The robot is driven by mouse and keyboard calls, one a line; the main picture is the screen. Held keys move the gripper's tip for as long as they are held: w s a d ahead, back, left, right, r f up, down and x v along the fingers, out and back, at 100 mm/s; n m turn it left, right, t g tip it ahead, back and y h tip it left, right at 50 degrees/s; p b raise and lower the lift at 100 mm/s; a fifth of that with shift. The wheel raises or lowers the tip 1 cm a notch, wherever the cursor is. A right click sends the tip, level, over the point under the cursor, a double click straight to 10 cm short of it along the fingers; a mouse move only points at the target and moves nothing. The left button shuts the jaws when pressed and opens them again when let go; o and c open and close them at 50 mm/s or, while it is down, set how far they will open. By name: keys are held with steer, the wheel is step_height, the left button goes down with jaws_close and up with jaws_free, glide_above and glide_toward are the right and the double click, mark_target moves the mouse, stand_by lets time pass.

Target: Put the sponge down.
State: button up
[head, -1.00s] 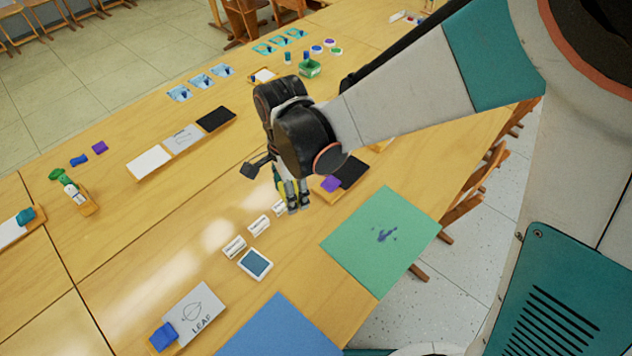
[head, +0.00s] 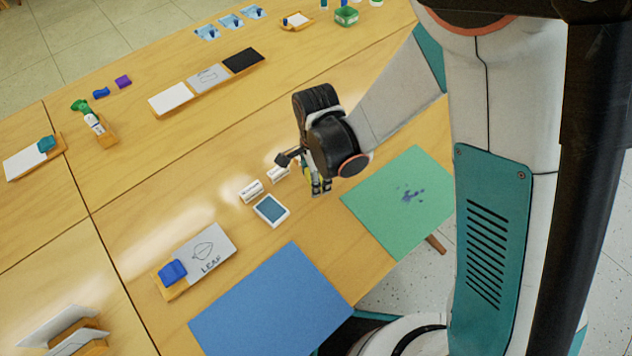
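My gripper (head: 320,187) points down over the wooden table (head: 195,213), between a white-framed blue pad (head: 271,210) and a green sheet with dark splotches (head: 410,197). Its fingertips are small and close together. I cannot tell whether they hold anything; no sponge shows clearly between them. A blue sponge-like block (head: 172,272) sits on the left end of a tray with a grey "LEAF" card (head: 206,250), apart from my gripper. A teal block (head: 46,144) lies on a white board at the far left. My wrist and arm hide the table behind them.
A blue sheet (head: 272,305) lies at the front. Small white label blocks (head: 251,191) stand left of my gripper. A tray with white, grey and black panels (head: 207,78) is farther back, with a green-topped bottle (head: 92,120) to its left. Bare table lies between.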

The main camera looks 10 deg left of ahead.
steer(key=shift+f+b, duration=0.5)
steer(key=shift+f, duration=1.2)
steer(key=shift+f, duration=0.15)
steer(key=o, duration=1.3)
step_height(320, 180, up, 12)
steer(key=p, duration=0.5)
steer(key=shift+r, duration=0.2)
